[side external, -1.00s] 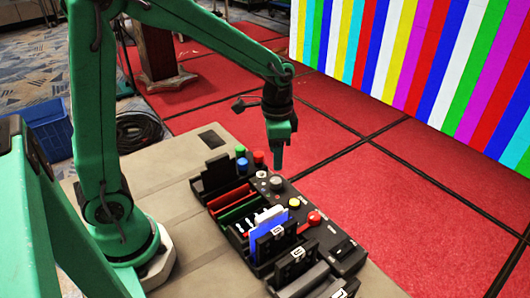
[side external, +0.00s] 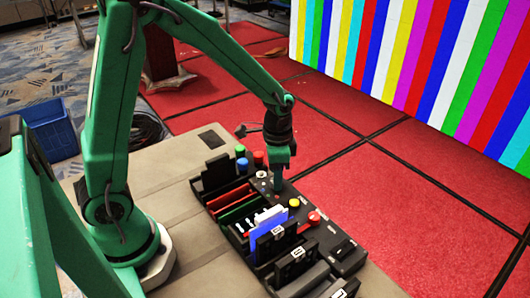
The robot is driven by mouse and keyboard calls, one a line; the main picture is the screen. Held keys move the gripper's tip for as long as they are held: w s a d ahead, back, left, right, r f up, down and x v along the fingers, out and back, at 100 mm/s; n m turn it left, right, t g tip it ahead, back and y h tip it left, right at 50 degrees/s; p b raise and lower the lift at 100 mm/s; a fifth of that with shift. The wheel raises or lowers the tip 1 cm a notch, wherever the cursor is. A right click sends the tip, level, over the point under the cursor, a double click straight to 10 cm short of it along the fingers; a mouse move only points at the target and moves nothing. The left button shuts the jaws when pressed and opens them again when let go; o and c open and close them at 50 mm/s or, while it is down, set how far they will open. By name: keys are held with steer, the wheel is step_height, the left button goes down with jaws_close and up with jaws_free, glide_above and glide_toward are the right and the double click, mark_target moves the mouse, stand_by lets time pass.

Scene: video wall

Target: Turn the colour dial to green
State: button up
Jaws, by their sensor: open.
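My gripper (side external: 278,184) points straight down over the upper part of the black control panel (side external: 333,235). It is open, and its fingertips are at or just above the panel's surface. The grey round dial on the panel is mostly hidden behind or between the fingers. I cannot tell whether they touch it. Which colour the dial points to is too small to see.
Beside the dial's place are a yellow button (side external: 294,203) and a red knob (side external: 313,218). Blue (side external: 241,164) and red (side external: 259,158) caps stand behind. Slots hold a blue card (side external: 268,236). A striped video wall (side external: 430,70) stands beyond the red floor.

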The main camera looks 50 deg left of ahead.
steer(key=shift+f, duration=0.7)
steer(key=shift+c, duration=0.4)
steer(key=c, duration=0.9)
steer(key=shift+n, duration=0.4)
steer(key=n, duration=0.3)
steer(key=shift+n, duration=2)
